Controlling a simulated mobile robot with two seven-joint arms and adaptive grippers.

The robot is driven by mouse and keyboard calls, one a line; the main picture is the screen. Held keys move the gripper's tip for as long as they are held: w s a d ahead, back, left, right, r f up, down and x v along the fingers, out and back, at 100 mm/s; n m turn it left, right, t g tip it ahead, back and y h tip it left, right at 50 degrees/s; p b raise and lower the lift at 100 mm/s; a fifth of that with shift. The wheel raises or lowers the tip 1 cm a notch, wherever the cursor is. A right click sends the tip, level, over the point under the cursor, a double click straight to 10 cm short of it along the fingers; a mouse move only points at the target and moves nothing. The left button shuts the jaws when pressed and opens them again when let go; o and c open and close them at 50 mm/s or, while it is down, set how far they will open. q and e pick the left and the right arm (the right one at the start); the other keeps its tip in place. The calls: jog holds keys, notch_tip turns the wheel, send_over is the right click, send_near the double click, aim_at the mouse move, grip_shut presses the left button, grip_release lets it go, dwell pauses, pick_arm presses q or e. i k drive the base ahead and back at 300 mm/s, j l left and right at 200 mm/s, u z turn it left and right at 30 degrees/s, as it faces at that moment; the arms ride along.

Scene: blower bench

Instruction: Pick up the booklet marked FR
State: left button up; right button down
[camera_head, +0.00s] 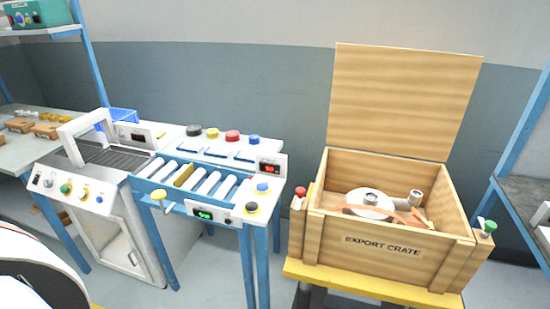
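I cannot make out any booklet marked FR in the head view. Neither of my grippers can be seen in it. An open wooden crate (330,238) labelled EXPORT CRATE stands at the right with its lid (403,100) raised upright at the back. Inside the crate lie a white round housing with a grey hub (370,201), a grey pipe-like part (415,198) and something orange. The crate's floor is partly hidden by its front wall.
A blue-framed roller bench (226,210) with coloured knobs and green and red displays stands in the middle. A white scanner-like machine (98,185) adjoins it. Shelving with brown boxes (45,130) is at the left; a grey-topped rack (525,195) is at the right edge.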

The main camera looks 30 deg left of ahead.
aim_at(243, 156)
jog(key=j+z, duration=0.75)
jog(key=z, duration=0.15)
jog(key=k+j+z, duration=0.2)
jog(key=j, duration=0.25)
jog(key=k+j+z, duration=0.15)
jog(key=j, duration=0.25)
jog(key=k, duration=0.05)
